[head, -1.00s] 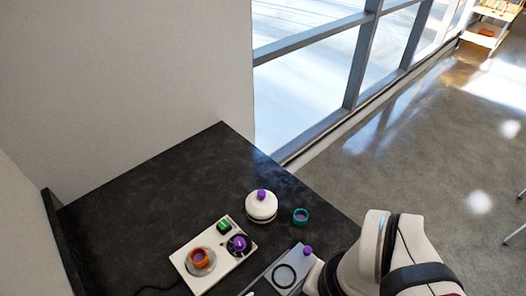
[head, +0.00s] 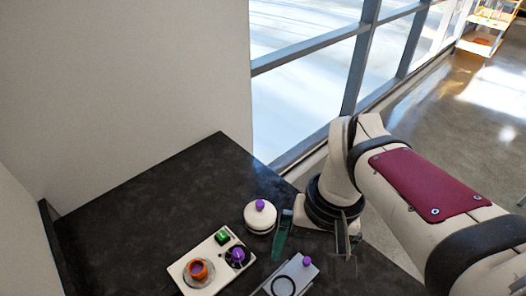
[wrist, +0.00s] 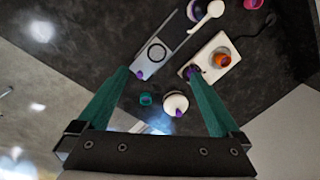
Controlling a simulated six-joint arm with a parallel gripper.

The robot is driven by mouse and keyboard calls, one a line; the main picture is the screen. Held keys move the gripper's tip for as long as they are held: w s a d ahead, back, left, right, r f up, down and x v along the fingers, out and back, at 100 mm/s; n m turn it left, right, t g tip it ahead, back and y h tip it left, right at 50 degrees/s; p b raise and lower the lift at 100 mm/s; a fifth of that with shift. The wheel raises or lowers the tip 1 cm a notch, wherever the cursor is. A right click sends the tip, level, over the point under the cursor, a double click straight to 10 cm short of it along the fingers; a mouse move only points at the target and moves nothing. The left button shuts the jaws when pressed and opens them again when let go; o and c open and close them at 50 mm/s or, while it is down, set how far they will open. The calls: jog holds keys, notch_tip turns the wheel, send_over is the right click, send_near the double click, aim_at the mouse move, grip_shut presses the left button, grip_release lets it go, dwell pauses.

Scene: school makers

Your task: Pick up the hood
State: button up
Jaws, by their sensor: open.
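The hood (head: 260,219) is most likely the white rounded dome with a purple knob on top. It stands upright on the dark table (head: 150,205). In the wrist view the hood (wrist: 175,105) is between my fingers in the picture, closer to the right one. My gripper (head: 313,254) is to the right of the hood in the head view, over the table. Its teal fingers are wide apart and empty in the wrist view (wrist: 158,72). A small teal ring (wrist: 146,99) is left of the hood there; my gripper hides it in the head view.
A white panel (head: 207,274) carries an orange ring, a green button and a dark knob. A grey plate (head: 294,271) with a black circle and purple knob is beside it. A white spoon-like item (wrist: 212,11) shows in the wrist view. The table's far part is clear.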

jog(key=w+a+n, duration=0.4)
jog(key=w+n, duration=0.2)
jog(key=w, duration=0.9)
jog(key=n+h, duration=0.1)
jog(key=n, duration=0.3)
send_over(260, 203)
jog(key=d, duration=0.1)
notch_tip(260, 203, down, 5)
jog(key=f, duration=1)
jog(key=a+f, duration=0.1)
jog(key=f, duration=0.4)
jog(key=shift+f, duration=0.2)
jog(key=c, duration=1.4)
